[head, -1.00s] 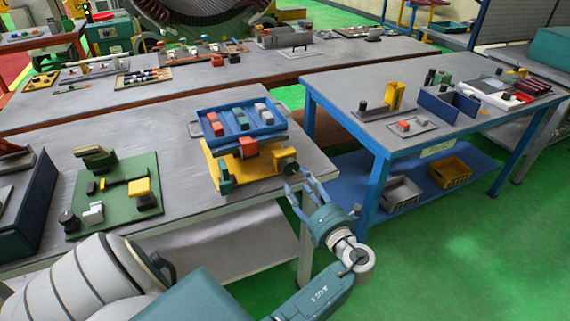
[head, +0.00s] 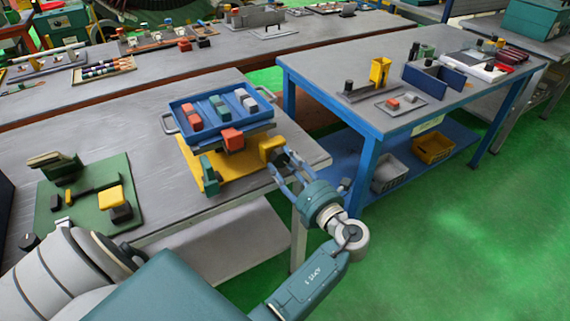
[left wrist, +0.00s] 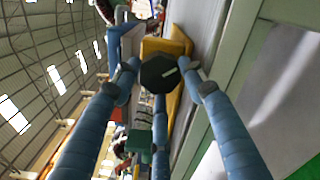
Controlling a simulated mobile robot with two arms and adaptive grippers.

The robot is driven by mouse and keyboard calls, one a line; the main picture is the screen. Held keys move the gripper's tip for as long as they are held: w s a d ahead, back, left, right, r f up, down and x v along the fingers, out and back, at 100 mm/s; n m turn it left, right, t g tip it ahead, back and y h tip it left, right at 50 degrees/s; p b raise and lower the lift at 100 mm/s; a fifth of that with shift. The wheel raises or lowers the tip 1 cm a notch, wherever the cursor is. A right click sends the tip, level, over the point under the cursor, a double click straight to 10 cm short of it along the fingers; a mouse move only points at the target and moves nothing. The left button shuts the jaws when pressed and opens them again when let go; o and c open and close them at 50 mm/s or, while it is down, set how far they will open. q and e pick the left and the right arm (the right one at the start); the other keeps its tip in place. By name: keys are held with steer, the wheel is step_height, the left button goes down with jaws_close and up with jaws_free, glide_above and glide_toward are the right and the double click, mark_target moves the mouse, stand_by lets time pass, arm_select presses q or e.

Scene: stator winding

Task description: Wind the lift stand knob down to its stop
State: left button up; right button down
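The lift stand has a yellow base (head: 211,179) near the corner of the grey bench. A blue tray (head: 181,108) sits on top, holding red, green and grey blocks. The dark knob is on the stand's right side and is partly covered by fingers in the head view. In the left wrist view it is a black, faceted knob (left wrist: 160,73) with a pale mark on its face. My left gripper (head: 281,167) is at the knob, its three fingers spread around it. Small gaps seem to show beside the side fingers. My right gripper is out of view.
A green board (head: 90,211) with a yellow block lies left on the same bench. A blue table (head: 330,78) with fixtures stands to the right, with yellow and grey bins on its lower shelf. Green floor is clear at lower right.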

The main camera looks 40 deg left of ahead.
arm_select(q)
steer(key=c, duration=0.5)
steer(key=shift+o, duration=0.2)
steer(key=shift+n+p, duration=0.85)
steer(key=shift+n, duration=0.15)
steer(key=n+p, duration=0.1)
steer(key=n, duration=0.2)
steer(key=shift+f+n, duration=0.15)
steer(key=shift+n, duration=0.75)
